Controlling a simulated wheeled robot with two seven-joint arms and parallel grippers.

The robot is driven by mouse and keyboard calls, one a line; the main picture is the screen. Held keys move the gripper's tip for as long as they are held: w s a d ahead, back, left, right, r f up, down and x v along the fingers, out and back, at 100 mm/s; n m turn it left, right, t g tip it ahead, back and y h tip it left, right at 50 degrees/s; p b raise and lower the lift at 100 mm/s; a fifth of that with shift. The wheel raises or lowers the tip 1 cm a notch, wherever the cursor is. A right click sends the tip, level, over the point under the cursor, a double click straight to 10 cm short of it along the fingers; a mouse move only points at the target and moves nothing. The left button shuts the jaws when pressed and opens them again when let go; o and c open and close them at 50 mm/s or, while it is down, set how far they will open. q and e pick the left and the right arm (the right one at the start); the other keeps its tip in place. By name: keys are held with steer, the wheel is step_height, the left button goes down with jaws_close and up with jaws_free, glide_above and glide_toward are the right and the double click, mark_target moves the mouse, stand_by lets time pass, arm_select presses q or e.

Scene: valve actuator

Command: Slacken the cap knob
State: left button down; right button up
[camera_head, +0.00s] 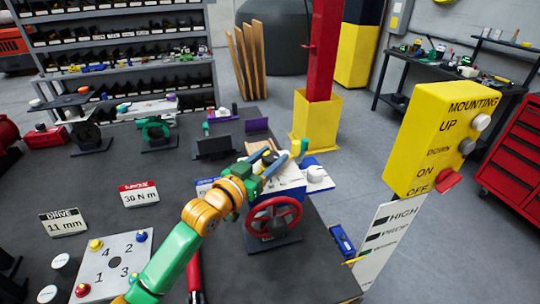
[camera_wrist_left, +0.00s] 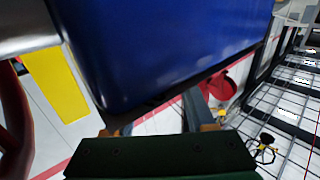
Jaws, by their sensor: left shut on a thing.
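The valve actuator (camera_head: 290,182) has a blue body and a red handwheel (camera_head: 273,217), with a white round part (camera_head: 316,173) at its right. My left gripper (camera_head: 279,163) reaches in at the top of the actuator. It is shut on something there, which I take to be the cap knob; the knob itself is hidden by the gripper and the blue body. In the left wrist view, a large blue body (camera_wrist_left: 165,45) fills the top and covers the fingertips. My right gripper is not in view.
A yellow control box (camera_head: 435,140) stands at the right, above a white sign (camera_head: 390,235). A red post with a yellow base (camera_head: 316,122) rises behind the actuator.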

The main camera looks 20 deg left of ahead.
mark_target(265, 162)
arm_select(q)
steer(key=shift+r, duration=0.1)
steer(key=shift+c, duration=1.7)
jaws_free()
steer(key=shift+o, duration=0.5)
steer(key=shift+w, duration=0.1)
steer(key=shift+s+a+f, duration=0.1)
steer(key=shift+s+f, duration=0.1)
steer(key=shift+s, duration=0.15)
steer(key=b+v, duration=0.2)
steer(key=v, duration=0.3)
steer(key=shift+s+a+b, duration=0.1)
steer(key=shift+s+b, duration=0.15)
steer(key=shift+b, duration=0.05)
steer(key=shift+s+a+r, duration=0.1)
steer(key=shift+s, duration=0.35)
steer(key=shift+w, duration=0.1)
